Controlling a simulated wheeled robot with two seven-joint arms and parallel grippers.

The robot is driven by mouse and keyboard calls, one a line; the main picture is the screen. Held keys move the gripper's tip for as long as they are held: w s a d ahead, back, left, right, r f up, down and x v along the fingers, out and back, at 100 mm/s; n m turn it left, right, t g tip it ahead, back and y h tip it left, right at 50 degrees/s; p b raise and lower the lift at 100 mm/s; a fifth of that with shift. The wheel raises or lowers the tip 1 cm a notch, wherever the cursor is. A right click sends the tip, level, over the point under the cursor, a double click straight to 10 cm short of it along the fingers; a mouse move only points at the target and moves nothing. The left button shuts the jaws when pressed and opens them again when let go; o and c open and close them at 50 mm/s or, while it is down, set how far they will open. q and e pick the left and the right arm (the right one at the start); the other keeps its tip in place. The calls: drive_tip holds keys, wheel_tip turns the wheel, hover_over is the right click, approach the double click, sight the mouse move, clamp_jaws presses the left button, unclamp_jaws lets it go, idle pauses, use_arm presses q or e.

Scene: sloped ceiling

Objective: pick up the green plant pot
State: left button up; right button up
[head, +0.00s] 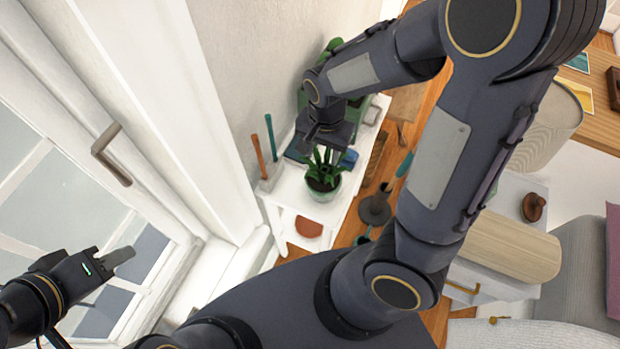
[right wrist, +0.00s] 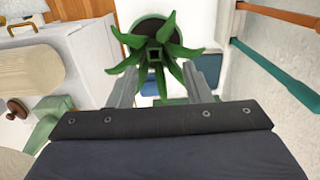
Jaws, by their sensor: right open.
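The green plant pot (head: 323,191) stands upright on a white shelf table (head: 291,194), with a leafy green plant and dark soil in it. In the right wrist view the plant (right wrist: 158,52) shows from above, its leaves spreading over the pot and hiding much of it. My right gripper (head: 326,150) is just above and behind the plant in the head view. In the right wrist view its two fingers (right wrist: 165,85) are apart, one on each side of the lower leaves, with nothing gripped. My left gripper (head: 122,256) is far left near the window, away from the pot; its finger gap is unclear.
Orange-handled (head: 259,155) and teal-handled (head: 271,136) tools stand left of the pot on the table, close to the wall. A blue item (head: 348,159) lies behind the pot. A dark round object (head: 375,208) is to the right. The window (head: 60,190) fills the left.

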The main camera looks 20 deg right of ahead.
sight(324, 169)
drive_tip(key=shift+w+f, duration=0.1)
drive_tip(key=shift+f, duration=0.2)
drive_tip(key=f, duration=0.6)
drive_tip(key=shift+s+d+f, duration=0.2)
drive_tip(key=shift+s+d, duration=0.1)
drive_tip(key=shift+s, duration=0.1)
drive_tip(key=shift+f, duration=0.55)
clamp_jaws()
drive_tip(key=shift+w, duration=0.1)
